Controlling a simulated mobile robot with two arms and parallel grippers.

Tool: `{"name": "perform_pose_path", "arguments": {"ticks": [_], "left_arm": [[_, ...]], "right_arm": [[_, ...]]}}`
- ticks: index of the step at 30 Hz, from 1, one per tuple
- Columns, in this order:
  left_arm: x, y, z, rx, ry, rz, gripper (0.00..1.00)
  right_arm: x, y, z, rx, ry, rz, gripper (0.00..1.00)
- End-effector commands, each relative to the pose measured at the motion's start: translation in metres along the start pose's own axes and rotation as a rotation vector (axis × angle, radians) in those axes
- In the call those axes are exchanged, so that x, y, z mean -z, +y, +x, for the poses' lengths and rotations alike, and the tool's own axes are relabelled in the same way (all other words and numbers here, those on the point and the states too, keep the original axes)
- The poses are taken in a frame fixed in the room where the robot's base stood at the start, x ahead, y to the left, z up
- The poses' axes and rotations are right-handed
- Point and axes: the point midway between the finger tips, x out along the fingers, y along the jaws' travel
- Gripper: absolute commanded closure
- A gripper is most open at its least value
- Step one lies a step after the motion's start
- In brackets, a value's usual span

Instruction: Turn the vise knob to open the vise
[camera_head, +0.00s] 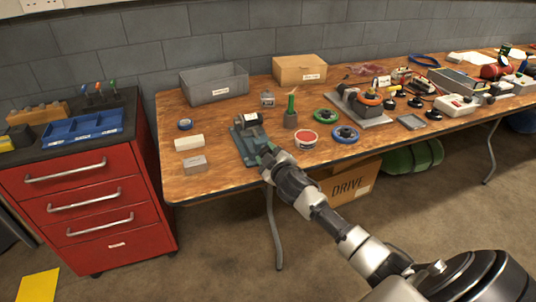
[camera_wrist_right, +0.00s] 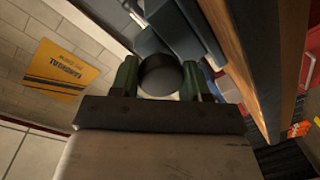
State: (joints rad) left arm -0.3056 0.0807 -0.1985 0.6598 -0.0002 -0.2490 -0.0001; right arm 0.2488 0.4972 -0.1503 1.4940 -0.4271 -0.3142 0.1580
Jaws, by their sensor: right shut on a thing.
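The green-blue vise (camera_head: 246,143) stands on the wooden table (camera_head: 222,180) near its front edge, in the left half. My right gripper (camera_head: 268,158) reaches it from the front. In the right wrist view, a dark round knob (camera_wrist_right: 161,75) sits between the two green fingers of my right gripper (camera_wrist_right: 160,85), and the gripper is shut on it. The vise body (camera_wrist_right: 188,35) shows behind the knob. In the head view the gripper hides the knob. My left gripper is in neither view.
A white block (camera_head: 189,143) and a grey box (camera_head: 195,165) lie left of the vise. A green-handled tool (camera_head: 291,108), a red-lidded tin (camera_head: 305,140) and a blue ring (camera_head: 345,134) stand to the right. A red drawer cabinet (camera_head: 90,200) is left of the table.

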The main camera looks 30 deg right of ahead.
Motion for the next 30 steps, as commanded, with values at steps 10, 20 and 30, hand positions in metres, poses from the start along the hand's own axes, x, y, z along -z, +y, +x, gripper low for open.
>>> {"name": "perform_pose_path", "arguments": {"ticks": [10, 20, 30], "left_arm": [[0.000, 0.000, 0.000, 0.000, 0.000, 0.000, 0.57], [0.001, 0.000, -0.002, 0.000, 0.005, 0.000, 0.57], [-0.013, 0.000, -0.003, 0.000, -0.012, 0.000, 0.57]], "right_arm": [[0.000, -0.001, 0.000, 0.001, 0.000, 0.001, 0.29], [-0.001, -0.001, -0.014, 0.002, -0.001, 0.001, 0.29], [-0.001, -0.002, -0.081, 0.004, -0.001, 0.002, 0.29]]}}
